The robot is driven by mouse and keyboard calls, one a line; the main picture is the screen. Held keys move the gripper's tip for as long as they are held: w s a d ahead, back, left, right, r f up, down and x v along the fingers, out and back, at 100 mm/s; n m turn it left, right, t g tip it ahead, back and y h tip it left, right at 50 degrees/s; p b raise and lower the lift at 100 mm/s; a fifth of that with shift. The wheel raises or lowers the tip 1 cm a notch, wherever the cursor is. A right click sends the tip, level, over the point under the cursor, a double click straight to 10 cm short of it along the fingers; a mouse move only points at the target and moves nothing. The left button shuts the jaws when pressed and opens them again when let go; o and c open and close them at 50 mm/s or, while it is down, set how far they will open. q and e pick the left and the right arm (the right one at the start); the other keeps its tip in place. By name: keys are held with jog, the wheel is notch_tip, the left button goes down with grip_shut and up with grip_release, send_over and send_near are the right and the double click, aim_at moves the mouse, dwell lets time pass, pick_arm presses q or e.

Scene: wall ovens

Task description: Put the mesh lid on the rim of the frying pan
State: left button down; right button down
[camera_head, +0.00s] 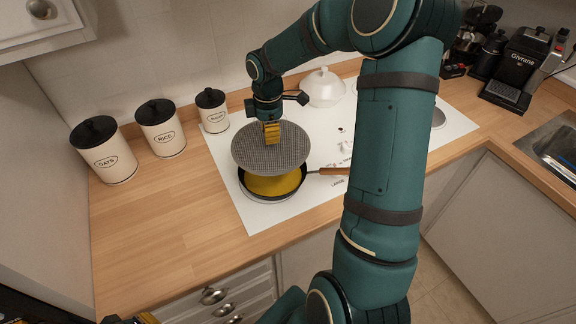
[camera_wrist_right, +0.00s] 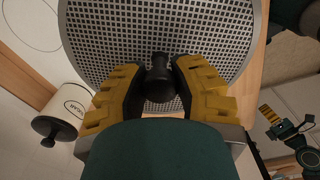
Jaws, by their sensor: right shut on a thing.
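The mesh lid (camera_head: 252,155) is a round grey grid disc, held roughly level above the frying pan (camera_head: 243,186). My right gripper (camera_head: 271,140) is above the lid. In the right wrist view its yellow fingers are shut on the lid's black knob (camera_wrist_right: 159,75), with the mesh (camera_wrist_right: 100,40) beyond. The dark pan has a yellow inside and a wooden handle pointing right. The lid hides the pan's far rim and sits a bit left of the pan's centre. My left gripper (camera_head: 146,318) barely shows at the bottom edge; its fingers cannot be judged.
The pan stands on a white hob (camera_head: 255,215). Canisters for oats (camera_head: 105,152), rice (camera_head: 161,132) and another (camera_head: 212,113) stand to the left. A white domed pot (camera_head: 323,88) is behind. A coffee machine (camera_head: 515,68) is at the far right. The front left counter is clear.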

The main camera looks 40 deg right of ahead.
notch_tip(320, 180, down, 10)
jog(key=shift+r, duration=0.1)
dwell(0.4)
jog(key=shift+b, duration=0.3)
jog(key=c, duration=0.8)
grip_release()
jog(key=shift+r, duration=0.1)
notch_tip(320, 180, up, 12)
jog(key=shift+f+p, duration=0.1)
jog(key=shift+p, duration=0.35)
